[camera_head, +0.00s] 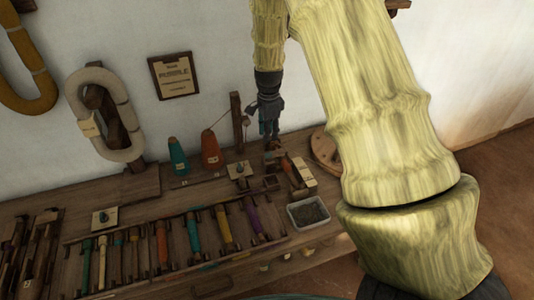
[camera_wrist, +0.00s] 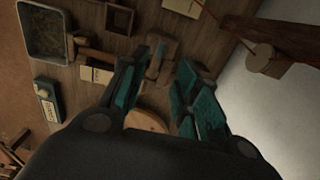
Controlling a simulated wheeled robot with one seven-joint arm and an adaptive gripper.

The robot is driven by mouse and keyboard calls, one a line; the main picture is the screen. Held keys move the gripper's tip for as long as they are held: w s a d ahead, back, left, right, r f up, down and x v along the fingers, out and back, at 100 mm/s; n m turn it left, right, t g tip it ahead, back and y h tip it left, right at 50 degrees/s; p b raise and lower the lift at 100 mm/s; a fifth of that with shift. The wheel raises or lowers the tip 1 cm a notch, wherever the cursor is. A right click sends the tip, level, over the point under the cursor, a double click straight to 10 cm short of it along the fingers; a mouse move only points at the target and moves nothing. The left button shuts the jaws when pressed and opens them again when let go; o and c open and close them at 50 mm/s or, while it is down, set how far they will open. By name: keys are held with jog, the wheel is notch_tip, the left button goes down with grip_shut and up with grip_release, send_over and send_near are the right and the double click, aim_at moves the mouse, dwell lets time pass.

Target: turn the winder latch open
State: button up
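My gripper (camera_head: 268,127) hangs fingers down above the back of the bench, right of the wooden post. In the wrist view my gripper (camera_wrist: 160,80) is open, with its teal-padded fingers apart and nothing held between them. A small wooden fitting (camera_wrist: 163,52) with a narrow bar shows just beyond the gap between the fingertips; it looks like the winder latch, but I cannot tell its turn angle. In the head view that spot is a small, dark cluster below my gripper, too small to make out. A round wooden disc (camera_wrist: 145,120) is partly hidden behind my fingers.
A wooden post (camera_head: 236,122) with a string stands close left of my gripper. A grey tray (camera_head: 308,212) sits at the bench's front right. A rack of coloured bobbins (camera_head: 180,240) fills the front.

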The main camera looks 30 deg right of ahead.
aim_at(268, 154)
notch_tip(268, 154, down, 10)
jog(key=shift+r+p, duration=0.1)
jog(key=shift+p, duration=0.4)
grip_shut()
